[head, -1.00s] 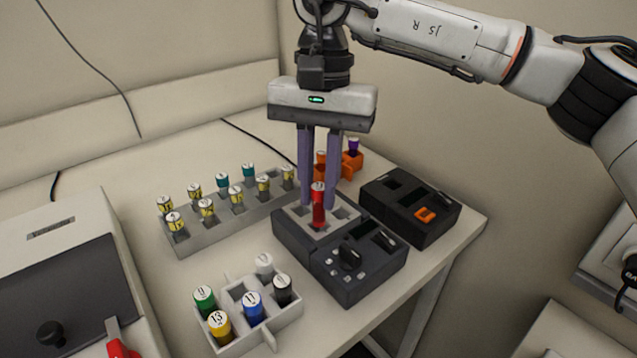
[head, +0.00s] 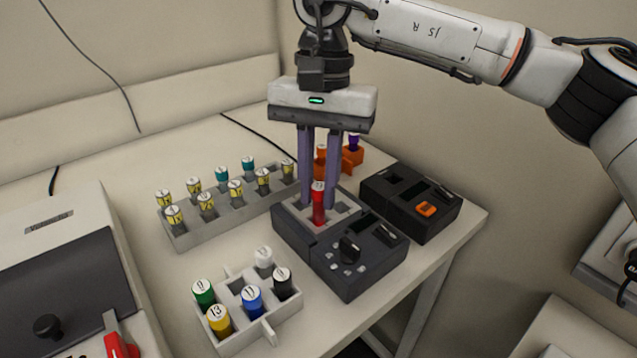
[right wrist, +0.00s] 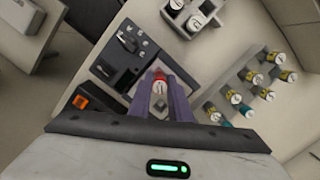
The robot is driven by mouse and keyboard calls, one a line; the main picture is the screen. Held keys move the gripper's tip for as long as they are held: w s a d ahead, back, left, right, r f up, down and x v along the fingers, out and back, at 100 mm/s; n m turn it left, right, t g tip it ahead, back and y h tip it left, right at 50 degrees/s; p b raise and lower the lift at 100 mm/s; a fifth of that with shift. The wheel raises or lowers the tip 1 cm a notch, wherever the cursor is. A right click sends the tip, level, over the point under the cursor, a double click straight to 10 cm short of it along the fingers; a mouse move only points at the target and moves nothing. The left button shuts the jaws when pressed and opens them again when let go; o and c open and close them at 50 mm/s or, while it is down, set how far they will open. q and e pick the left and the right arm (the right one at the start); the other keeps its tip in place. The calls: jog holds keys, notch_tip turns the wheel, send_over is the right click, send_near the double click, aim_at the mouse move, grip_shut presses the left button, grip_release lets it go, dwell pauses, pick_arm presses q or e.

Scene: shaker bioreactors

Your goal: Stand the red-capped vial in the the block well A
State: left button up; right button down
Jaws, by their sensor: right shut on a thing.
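The red-capped vial (head: 318,208) is upright at the light grey well plate of the dark heater block (head: 290,233). My right gripper (head: 317,199) points down from above with its two purple fingers shut on the vial. In the right wrist view the red cap (right wrist: 160,76) shows between the finger ends. The vial's lower end is over or in a well of the plate; I cannot tell how deep it sits. I see no readable letter on the wells. Other square wells beside the vial look empty. My left gripper is not in view.
A grey rack (head: 186,238) with several yellow and teal vials stands left of the block. A white rack (head: 288,318) with coloured caps stands in front. A black device (head: 440,222) is at right, orange holders (head: 352,161) behind. A machine (head: 75,275) fills the lower left.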

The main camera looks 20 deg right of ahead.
aim_at(317, 190)
jog(key=shift+f, duration=0.15)
jog(key=shift+f+b, duration=0.6)
jog(key=shift+f, duration=0.2)
jog(key=shift+f, duration=0.15)
jog(key=c, duration=1.6)
grip_release()
jog(key=shift+o, duration=0.2)
jog(key=shift+r+p, duration=2.75)
jog(key=shift+r, duration=0.85)
